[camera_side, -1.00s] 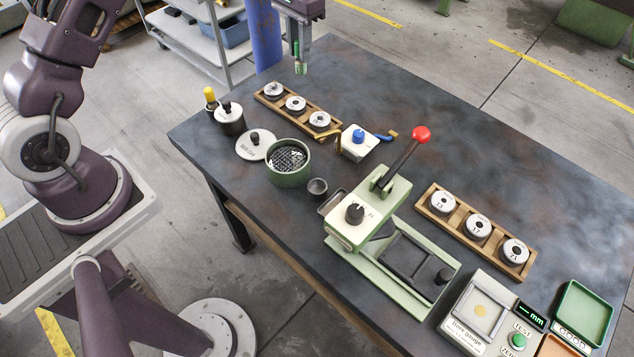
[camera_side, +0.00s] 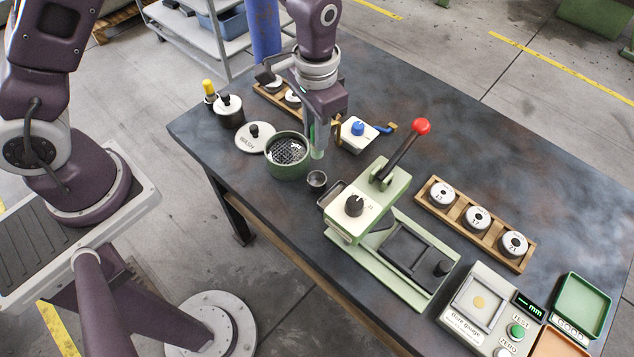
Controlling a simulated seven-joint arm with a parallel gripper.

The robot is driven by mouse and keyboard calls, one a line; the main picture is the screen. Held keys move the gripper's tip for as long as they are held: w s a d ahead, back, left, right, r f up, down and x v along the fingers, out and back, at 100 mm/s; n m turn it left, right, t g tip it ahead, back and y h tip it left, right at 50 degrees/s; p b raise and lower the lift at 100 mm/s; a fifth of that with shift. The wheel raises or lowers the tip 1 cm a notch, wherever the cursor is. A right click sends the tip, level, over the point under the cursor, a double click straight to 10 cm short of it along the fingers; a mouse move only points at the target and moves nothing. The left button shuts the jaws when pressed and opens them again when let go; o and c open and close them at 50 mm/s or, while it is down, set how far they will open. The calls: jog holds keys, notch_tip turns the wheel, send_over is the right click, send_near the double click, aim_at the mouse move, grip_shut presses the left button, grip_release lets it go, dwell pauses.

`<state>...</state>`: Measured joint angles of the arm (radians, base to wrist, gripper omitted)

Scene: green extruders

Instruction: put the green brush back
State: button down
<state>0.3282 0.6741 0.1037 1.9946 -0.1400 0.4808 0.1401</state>
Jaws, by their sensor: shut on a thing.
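My gripper (camera_side: 323,118) points down over the table, shut on the green brush (camera_side: 318,147). The brush hangs upright with its pale lower end downward; its upper part is partly hidden by the gripper. A small dark metal cup (camera_side: 316,180) stands on the table just below the brush in the picture. The brush tip appears apart from the cup, with a small gap. How high it is above the table I cannot tell exactly.
A green round pot with a mesh (camera_side: 287,171) stands left of the brush. A white block with a blue knob (camera_side: 358,135) is to the right. The green press (camera_side: 368,205) with its red-knobbed lever is in front right. A wooden rack (camera_side: 265,94) is partly hidden behind my gripper.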

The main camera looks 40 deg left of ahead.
notch_tip(320, 180, down, 11)
jog(key=shift+r, duration=0.1)
dwell(0.3)
jog(key=c, duration=1.2)
grip_release()
jog(key=shift+f, duration=0.2)
jog(key=shift+c, duration=0.2)
jog(key=shift+r, duration=0.15)
notch_tip(320, 180, up, 12)
jog(key=shift+r, duration=0.1)
notch_tip(320, 180, up, 11)
jog(key=s+a+t, duration=0.2)
jog(key=s+a, duration=0.1)
jog(key=s+a+r+n+t, duration=0.1)
jog(key=s+a+r, duration=0.2)
jog(key=s+r, duration=0.2)
jog(key=s+a+r+n+t, duration=0.2)
jog(key=s+r, duration=0.4)
jog(key=s, duration=0.6)
jog(key=shift+a+t, duration=0.3)
jog(key=shift+a, duration=0.3)
